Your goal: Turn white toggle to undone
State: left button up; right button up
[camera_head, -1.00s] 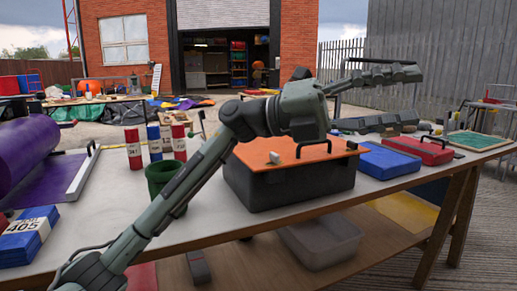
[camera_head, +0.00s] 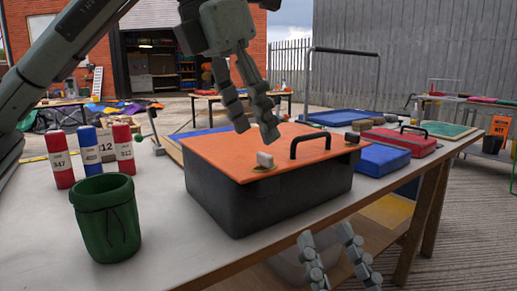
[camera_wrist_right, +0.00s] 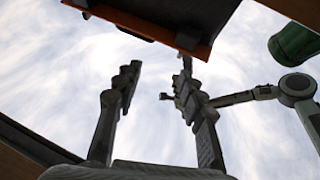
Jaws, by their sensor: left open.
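A black box (camera_head: 270,207) with an orange lid (camera_head: 225,150) stands on the table. A small pale white toggle (camera_head: 265,160) sits on a brass-coloured plate at the lid's front edge, left of the black handle. A second, duller toggle (camera_head: 352,137) is at the lid's right corner. My left gripper (camera_head: 256,130) is open and empty, pointing down above the lid, just behind and above the white toggle in the picture. My right gripper (camera_head: 326,236) is open and empty at the bottom, in front of the box and table edge. Its two parted fingers also show in the right wrist view (camera_wrist_right: 155,82).
A green bucket (camera_head: 107,222) and several numbered cans (camera_head: 60,160) stand left of the box. A blue case (camera_head: 383,160) and a red case (camera_head: 402,142) lie to its right.

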aim_at(264, 154)
pick_arm(q)
jog(key=shift+x, duration=2.4)
pick_arm(e)
jog(key=shift+s+d+r+t, duration=0.3)
jog(key=shift+s+r+t, duration=0.1)
jog(key=shift+r+t, duration=0.35)
pick_arm(q)
jog(key=shift+c, duration=0.2)
pick_arm(e)
jog(key=shift+f, duration=0.1)
pick_arm(q)
grip_shut()
